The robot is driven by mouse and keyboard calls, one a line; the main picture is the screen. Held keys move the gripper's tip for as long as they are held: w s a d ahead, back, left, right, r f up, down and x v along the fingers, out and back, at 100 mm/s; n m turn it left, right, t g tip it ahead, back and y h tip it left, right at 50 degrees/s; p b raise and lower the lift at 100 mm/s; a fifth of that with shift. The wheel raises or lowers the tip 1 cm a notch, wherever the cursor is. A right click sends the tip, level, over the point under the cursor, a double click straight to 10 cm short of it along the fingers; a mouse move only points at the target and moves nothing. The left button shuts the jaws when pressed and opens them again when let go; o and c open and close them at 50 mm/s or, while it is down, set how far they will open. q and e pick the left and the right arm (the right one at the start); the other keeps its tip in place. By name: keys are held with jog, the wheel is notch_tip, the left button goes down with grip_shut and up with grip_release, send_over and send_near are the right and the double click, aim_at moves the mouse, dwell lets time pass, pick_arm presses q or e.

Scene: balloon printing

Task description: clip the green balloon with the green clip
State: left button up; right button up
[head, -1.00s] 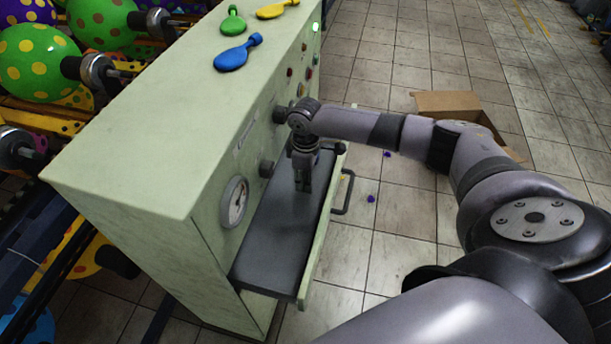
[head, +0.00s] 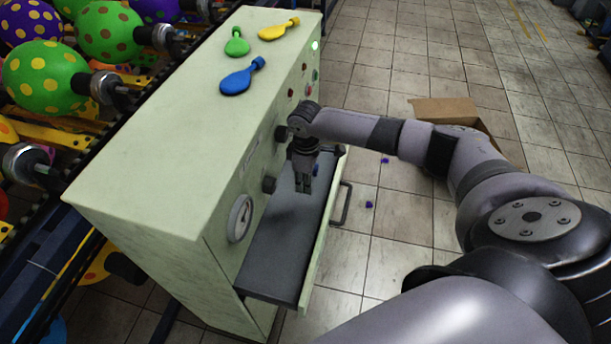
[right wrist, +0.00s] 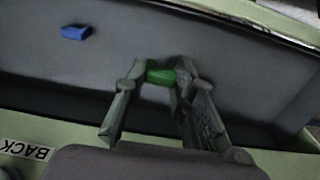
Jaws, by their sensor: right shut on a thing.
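My right gripper (head: 303,184) is over the dark open drawer (head: 280,243) at the front of the pale green machine, pointing down. In the right wrist view its fingers (right wrist: 160,86) are shut on the green clip (right wrist: 160,75), which shows between the fingertips. A deflated green balloon (head: 237,43) lies on top of the machine. Inflated green balloons with dots, one with yellow dots (head: 42,74) and one with brown dots (head: 106,31), stand at the left by metal nozzles. My left gripper is out of view.
A blue clip (right wrist: 76,33) lies in the drawer. Deflated blue (head: 240,78) and yellow (head: 278,29) balloons lie on the machine's top (head: 180,140). An open cardboard box (head: 450,112) and small purple pieces (head: 369,205) are on the tiled floor.

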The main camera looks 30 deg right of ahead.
jog(key=shift+r+p, duration=1.35)
jog(key=shift+r, duration=0.1)
